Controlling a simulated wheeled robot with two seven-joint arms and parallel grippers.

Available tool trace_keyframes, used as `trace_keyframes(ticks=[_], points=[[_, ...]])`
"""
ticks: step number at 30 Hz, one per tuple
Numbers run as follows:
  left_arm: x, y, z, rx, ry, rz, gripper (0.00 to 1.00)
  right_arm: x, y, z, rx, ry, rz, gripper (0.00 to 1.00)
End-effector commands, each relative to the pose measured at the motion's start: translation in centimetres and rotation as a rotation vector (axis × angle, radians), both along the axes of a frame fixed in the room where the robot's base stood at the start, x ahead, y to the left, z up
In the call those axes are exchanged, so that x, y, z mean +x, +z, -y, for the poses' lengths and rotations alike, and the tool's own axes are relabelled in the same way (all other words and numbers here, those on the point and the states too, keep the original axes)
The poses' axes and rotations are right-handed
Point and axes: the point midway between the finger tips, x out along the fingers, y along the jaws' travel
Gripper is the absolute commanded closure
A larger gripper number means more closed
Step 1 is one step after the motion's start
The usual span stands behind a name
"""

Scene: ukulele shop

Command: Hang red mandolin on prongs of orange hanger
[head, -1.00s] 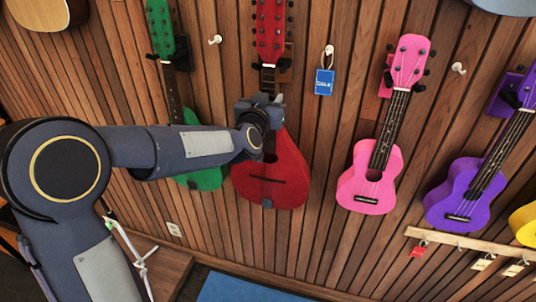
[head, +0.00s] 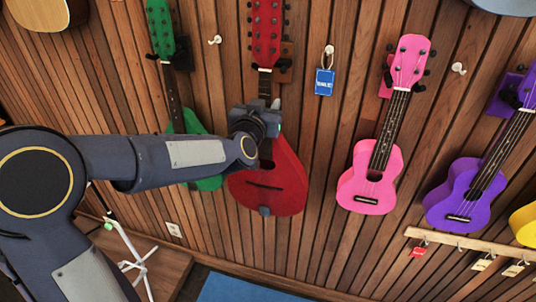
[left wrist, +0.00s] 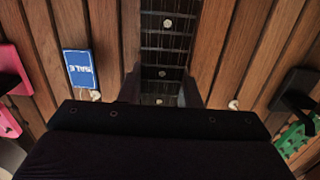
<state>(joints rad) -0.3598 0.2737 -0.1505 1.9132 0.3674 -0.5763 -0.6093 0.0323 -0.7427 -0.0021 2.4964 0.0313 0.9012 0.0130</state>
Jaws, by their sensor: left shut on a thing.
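The red mandolin (head: 284,168) hangs upright in front of the slatted wall in the head view, its headstock (head: 267,32) at the top edge. My left gripper (head: 262,108) is shut on its neck, just above the body. In the left wrist view the dark fretboard (left wrist: 166,40) runs between the fingers (left wrist: 160,92). The orange hanger (head: 287,62) is a brown-orange block on the wall, partly hidden behind the neck near the nut. My right gripper is not in view.
A green instrument (head: 200,150) hangs close at left, partly behind my left arm. A blue tag (head: 325,82) hangs on a white hook at right. Pink (head: 372,178) and purple (head: 465,193) ukuleles hang farther right. A wooden hook rail (head: 452,240) is below them.

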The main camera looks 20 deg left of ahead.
Motion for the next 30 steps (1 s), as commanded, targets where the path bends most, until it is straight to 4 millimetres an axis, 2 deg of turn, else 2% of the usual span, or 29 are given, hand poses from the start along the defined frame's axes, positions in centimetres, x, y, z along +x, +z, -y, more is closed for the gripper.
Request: trace_keyframes(ticks=[5, 30], points=[[-0.2, 0.4, 0.0, -0.001, 0.001, 0.009, 1.00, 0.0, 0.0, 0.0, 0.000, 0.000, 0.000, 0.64], [-3.9, 0.4, -0.1, -0.001, 0.000, 0.009, 1.00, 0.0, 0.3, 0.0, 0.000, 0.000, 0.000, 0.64]])
